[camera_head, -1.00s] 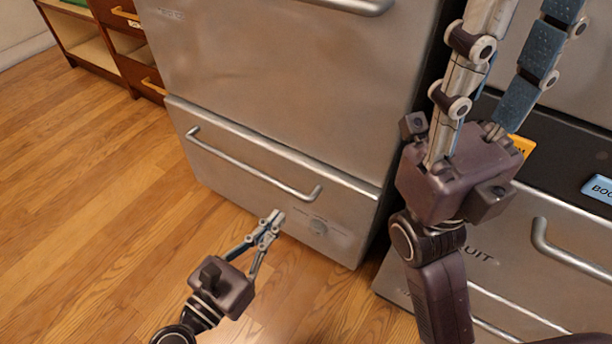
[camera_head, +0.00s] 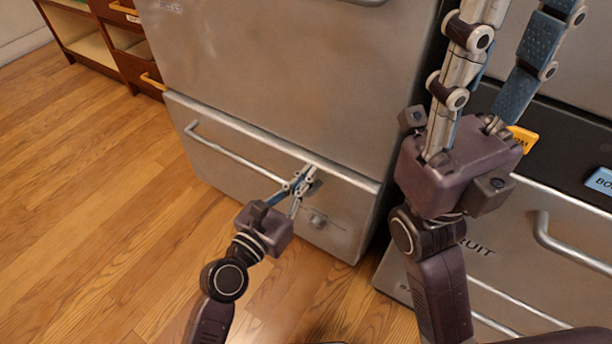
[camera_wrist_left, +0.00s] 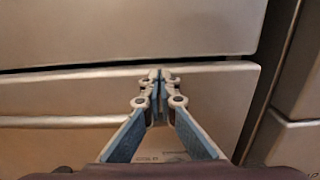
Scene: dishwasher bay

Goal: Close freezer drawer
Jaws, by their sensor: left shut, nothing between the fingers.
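The freezer drawer (camera_head: 225,172) is the steel bottom front of the fridge, with a long bar handle (camera_head: 232,152). Its top edge stands slightly proud of the door above, and the left wrist view shows a dark narrow gap over the drawer front (camera_wrist_left: 225,85). My left gripper (camera_head: 312,170) is shut and empty in front of the drawer's upper right part, over the handle's right end; I cannot tell if it touches. Its closed fingertips (camera_wrist_left: 160,75) point at the drawer's top edge in the wrist view. My right gripper's fingers (camera_head: 515,50) are spread, tips cut off at the top.
The upper fridge door (camera_head: 290,75) rises above the drawer. Another steel appliance with a handle (camera_head: 570,245) stands at the right, past a dark gap. A wooden shelf unit (camera_head: 110,45) is at the far left. The wooden floor (camera_head: 90,200) is clear at the left.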

